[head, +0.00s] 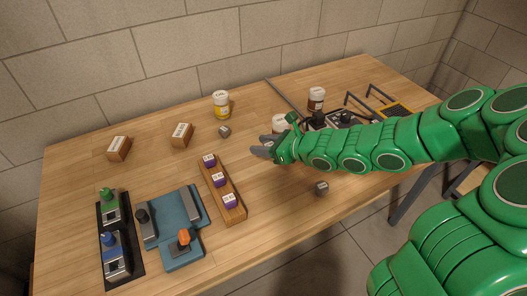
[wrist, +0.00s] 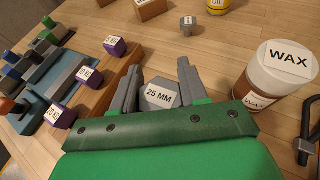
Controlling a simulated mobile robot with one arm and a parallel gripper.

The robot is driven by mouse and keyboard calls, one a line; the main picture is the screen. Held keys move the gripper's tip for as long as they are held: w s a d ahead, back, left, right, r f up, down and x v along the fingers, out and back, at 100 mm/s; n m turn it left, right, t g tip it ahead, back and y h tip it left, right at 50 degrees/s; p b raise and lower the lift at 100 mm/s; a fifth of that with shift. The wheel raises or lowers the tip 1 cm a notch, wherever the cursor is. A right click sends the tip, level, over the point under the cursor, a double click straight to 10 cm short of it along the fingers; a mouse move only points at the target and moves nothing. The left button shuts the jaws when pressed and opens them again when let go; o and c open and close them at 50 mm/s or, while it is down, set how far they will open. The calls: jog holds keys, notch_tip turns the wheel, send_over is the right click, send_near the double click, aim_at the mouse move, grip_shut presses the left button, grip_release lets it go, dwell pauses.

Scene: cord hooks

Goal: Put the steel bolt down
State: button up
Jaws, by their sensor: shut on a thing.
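A grey steel hex bolt marked "25 MM" (wrist: 158,97) sits between the two grey fingers of my gripper (wrist: 158,86) in the wrist view, head face up. My gripper is shut on it. In the head view my gripper (head: 262,150) is over the middle of the table, right of the wooden strip; the held bolt is hidden there. The bolt's lower part is out of sight, and I cannot tell whether it touches the table. A second small grey bolt (head: 224,131) stands farther back, also in the wrist view (wrist: 187,25). Another grey piece (head: 321,187) stands near the front edge.
A wooden strip (head: 235,214) with purple blocks lies left of my gripper. A jar marked "WAX" (wrist: 272,80) stands close on the right. A yellow jar (head: 221,105) and wooden blocks (head: 181,135) stand at the back. Blue and black fixtures (head: 172,215) fill the front left.

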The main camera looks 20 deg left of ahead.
notch_tip(320, 180, up, 22)
jog(key=w+a+m+t+h, duration=0.3)
jog(key=w+a+m+t, duration=0.1)
jog(key=w, duration=0.4)
jog(key=shift+w+f+m+t, duration=0.35)
jog(key=shift+m+t, duration=0.55)
jog(key=shift+t, duration=0.2)
dwell(0.5)
jog(key=shift+w+h, duration=0.2)
jog(key=shift+h, duration=0.1)
jog(key=shift+w+a+m+t, duration=0.2)
jog(key=shift+m+t, duration=0.1)
jog(key=shift+m, duration=0.1)
jog(key=shift+w+r+m+t+h, duration=0.1)
jog(key=shift+w+m+t+h, duration=0.45)
jog(key=shift+m+h, duration=0.2)
jog(key=shift+w+a+m+h, duration=0.1)
jog(key=shift+w+m+h, duration=0.15)
jog(key=shift+h, duration=0.1)
